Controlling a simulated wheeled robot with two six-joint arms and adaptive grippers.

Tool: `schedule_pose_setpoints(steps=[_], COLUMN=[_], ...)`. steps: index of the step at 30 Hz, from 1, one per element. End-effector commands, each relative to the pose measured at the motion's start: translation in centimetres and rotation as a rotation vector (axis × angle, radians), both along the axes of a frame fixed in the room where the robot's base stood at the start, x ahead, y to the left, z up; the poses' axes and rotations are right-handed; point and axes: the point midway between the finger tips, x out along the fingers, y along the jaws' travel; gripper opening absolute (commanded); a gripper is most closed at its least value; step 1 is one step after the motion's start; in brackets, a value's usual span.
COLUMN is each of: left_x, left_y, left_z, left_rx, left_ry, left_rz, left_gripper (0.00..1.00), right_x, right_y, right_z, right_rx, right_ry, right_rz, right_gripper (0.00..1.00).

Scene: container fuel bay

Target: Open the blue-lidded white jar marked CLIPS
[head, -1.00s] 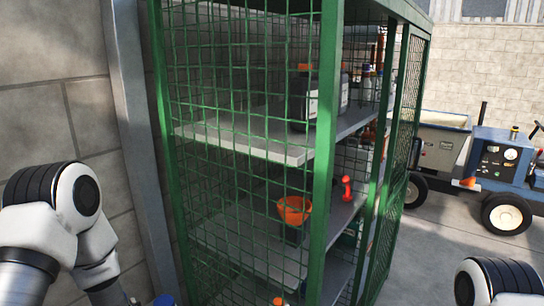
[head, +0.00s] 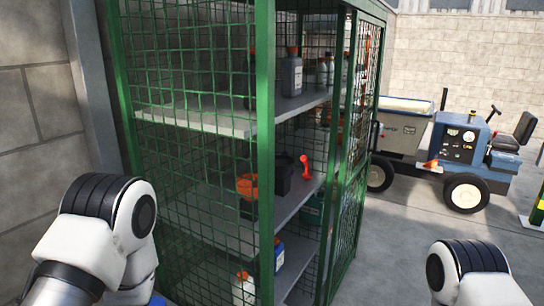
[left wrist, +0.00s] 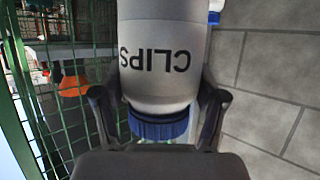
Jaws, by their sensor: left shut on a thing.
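The white jar (left wrist: 165,52) marked CLIPS fills the middle of the left wrist view, its lettering upside down there. Its blue ribbed lid (left wrist: 160,126) is on it, at the end nearest my palm. My left gripper (left wrist: 158,98) is shut on the jar at its lid end, one dark finger on each side; the exact contact is partly hidden. In the head view, a small blue patch (head: 157,300) shows at the bottom edge below my left arm, and the left fingers are hidden. Of my right arm only a link shows; its gripper is out of frame.
A green mesh cage (head: 265,150) with shelves stands close ahead, holding bottles, an orange funnel (head: 247,187) and a red item (head: 305,167). A block wall (head: 35,130) is at the left. A blue tractor (head: 470,155) stands at the back right. Open floor (head: 385,245) lies right of the cage.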

Motion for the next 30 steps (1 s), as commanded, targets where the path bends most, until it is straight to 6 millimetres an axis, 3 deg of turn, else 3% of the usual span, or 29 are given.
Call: schedule_pose_setpoints(steps=[3, 6, 11, 17, 20, 30], left_x=[-0.7, -1.6, -2.4, -2.3, -2.3, -2.0], left_y=[-4.7, -8.0, -10.1, -10.6, -11.9, -21.9], left_z=[-2.2, -3.5, -4.2, -4.0, -3.6, -0.3], left_rx=[0.003, 0.002, 0.0, -0.001, -0.001, 0.006], left_ry=[0.003, 0.002, -0.002, -0.002, -0.003, -0.009], left_rz=[-0.152, -0.26, -0.33, -0.355, -0.435, -1.034], left_gripper=[0.09, 0.09, 0.09, 0.09, 0.09, 0.09], right_x=[0.0, 0.0, 0.0, 0.0, 0.0, 0.0], right_y=[0.0, 0.0, 0.0, 0.0, 0.0, 0.0], right_z=[-1.0, -1.4, -1.5, -1.4, -1.4, -1.4], right_rx=[0.0, 0.0, 0.0, 0.0, 0.0, 0.0], right_ry=[0.001, 0.001, 0.001, 0.001, 0.001, 0.001], right_rz=[0.0, 0.0, 0.0, 0.0, 0.0, 0.0], right_gripper=[0.4, 0.4, 0.4, 0.4, 0.4, 0.4])
